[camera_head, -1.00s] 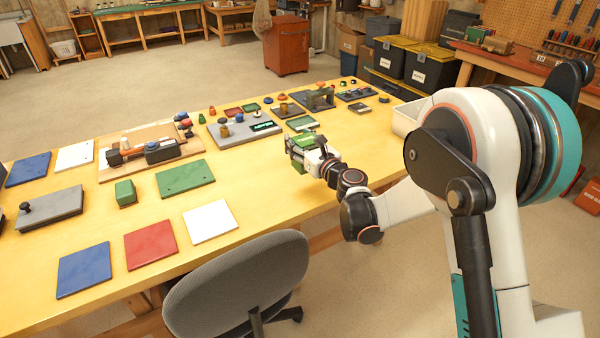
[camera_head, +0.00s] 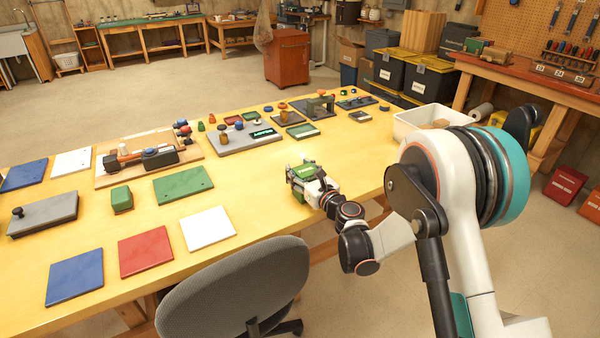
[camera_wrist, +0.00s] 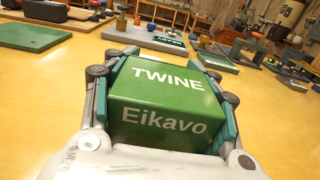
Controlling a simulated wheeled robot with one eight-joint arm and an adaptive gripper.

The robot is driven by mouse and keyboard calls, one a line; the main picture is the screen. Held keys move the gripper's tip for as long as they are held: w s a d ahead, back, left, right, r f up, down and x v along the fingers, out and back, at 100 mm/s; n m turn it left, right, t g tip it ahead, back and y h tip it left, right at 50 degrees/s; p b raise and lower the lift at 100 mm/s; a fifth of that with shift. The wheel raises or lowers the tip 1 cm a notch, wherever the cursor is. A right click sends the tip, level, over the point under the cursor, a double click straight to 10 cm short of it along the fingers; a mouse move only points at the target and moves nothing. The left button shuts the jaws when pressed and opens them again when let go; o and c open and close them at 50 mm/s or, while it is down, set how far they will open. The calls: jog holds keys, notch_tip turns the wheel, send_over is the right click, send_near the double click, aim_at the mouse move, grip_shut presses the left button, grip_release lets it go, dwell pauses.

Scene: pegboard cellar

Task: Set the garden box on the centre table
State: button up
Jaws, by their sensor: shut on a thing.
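My gripper (camera_head: 311,182) is shut on a green box (camera_head: 302,172) near the front edge of the long yellow-topped table (camera_head: 260,200). In the wrist view the box (camera_wrist: 168,85) sits between my two fingers and reads "TWINE" on its top and "Eikavo" on the side facing me. The box is over the table; whether its underside touches the top or hangs just above it I cannot tell. Bare tabletop (camera_wrist: 50,95) shows around it in the wrist view.
A green plate (camera_head: 183,185), a small green block (camera_head: 121,199) and red (camera_head: 145,251), white (camera_head: 208,228) and blue (camera_head: 75,277) plates lie to the left. Boards with small parts line the back. A grey chair (camera_head: 240,290) stands at the front edge. A white bin (camera_head: 420,118) is at right.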

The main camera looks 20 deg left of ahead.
jog(key=shift+f, duration=0.15)
jog(key=o, duration=1.2)
jog(key=shift+s+d+r, duration=0.15)
jog(key=shift+r, duration=0.05)
jog(key=p+v, duration=0.2)
jog(key=v, duration=0.8)
jog(key=shift+s+d+f, duration=0.15)
jog(key=shift+s+d, duration=0.4)
jog(key=shift+d, duration=0.05)
